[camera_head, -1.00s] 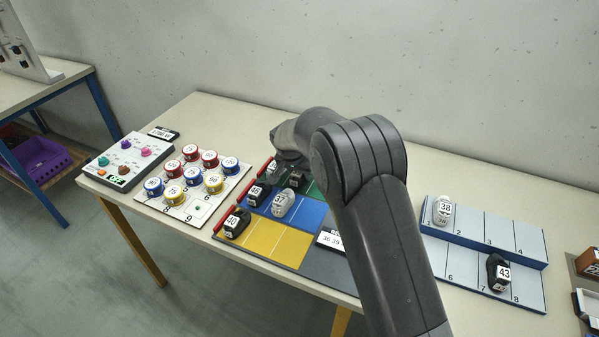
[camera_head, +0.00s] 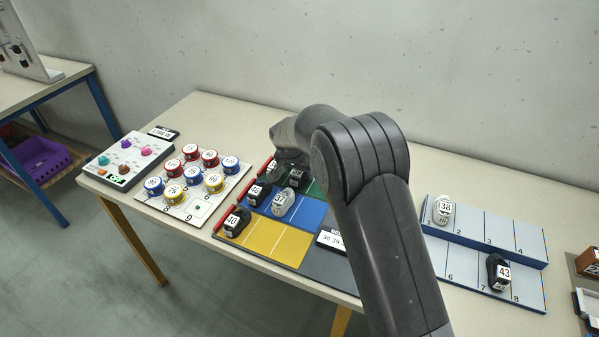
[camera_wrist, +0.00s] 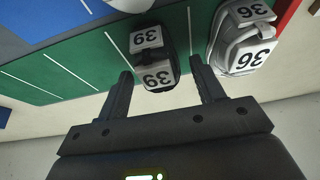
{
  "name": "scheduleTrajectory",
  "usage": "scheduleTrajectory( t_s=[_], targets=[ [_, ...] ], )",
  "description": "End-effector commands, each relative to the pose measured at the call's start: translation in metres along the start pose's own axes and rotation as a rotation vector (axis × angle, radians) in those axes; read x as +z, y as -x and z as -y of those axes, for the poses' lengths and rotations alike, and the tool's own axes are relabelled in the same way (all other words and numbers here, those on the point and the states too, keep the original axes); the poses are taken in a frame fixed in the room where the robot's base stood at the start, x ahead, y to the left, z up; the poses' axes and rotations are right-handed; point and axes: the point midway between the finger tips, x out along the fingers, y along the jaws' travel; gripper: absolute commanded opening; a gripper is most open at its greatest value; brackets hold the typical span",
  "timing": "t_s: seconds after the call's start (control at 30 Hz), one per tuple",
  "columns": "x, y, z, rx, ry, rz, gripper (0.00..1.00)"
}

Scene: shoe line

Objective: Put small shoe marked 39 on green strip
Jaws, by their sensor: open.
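The small dark shoe marked 39 (camera_wrist: 153,58) rests on the green strip (camera_wrist: 85,65) in the wrist view. Its two 39 labels face the camera. My gripper (camera_wrist: 160,72) is open, with one fingertip on each side of the shoe's near end and gaps between. In the head view the dark shoe (camera_head: 298,178) is partly seen beside my arm. Most of the green strip there is hidden behind my arm.
A grey shoe marked 36 (camera_wrist: 243,42) stands close to the right finger in the wrist view. A grey shoe (camera_head: 283,203) and a dark shoe (camera_head: 258,192) stand on the blue strip. A shoe marked 40 (camera_head: 236,222) stands on yellow. A rack (camera_head: 465,265) is at right.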

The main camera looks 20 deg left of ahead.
Motion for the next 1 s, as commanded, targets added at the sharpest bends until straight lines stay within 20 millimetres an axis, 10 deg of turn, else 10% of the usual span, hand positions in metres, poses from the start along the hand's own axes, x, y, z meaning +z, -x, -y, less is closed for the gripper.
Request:
scheduleTrajectory(
  t_s=[0.5,1.0],
  targets=[
    [0.000,0.100,0.000,-0.002,0.000,-0.001,0.62],
    [-0.004,0.118,-0.008,-0.001,-0.004,0.000,0.62]
  ],
)
